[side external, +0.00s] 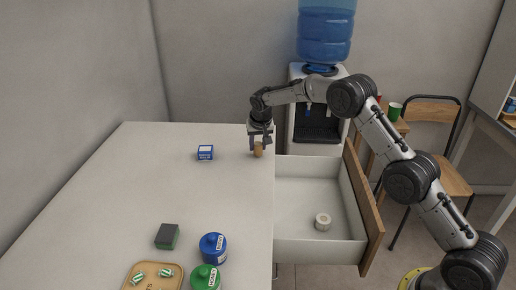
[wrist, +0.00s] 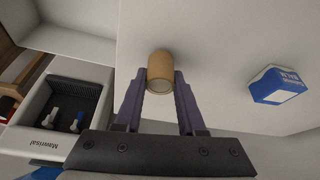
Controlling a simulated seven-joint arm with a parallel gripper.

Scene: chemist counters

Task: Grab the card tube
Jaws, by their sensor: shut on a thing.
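The card tube (side external: 258,150) is a small brown cylinder near the right edge of the white counter, by the open drawer. In the wrist view the tube (wrist: 160,73) sits between the two fingertips. My gripper (side external: 259,145) points down at it and is shut on it, with one finger on each side (wrist: 160,88). I cannot tell whether the tube's base still touches the counter.
A blue and white box (side external: 205,153) stands left of the gripper. An open drawer (side external: 300,205) holding a pale roll (side external: 322,221) lies to the right. Blue (side external: 213,247) and green (side external: 205,278) jars, a dark block (side external: 167,236) and a tray (side external: 140,270) are at the front. The middle counter is clear.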

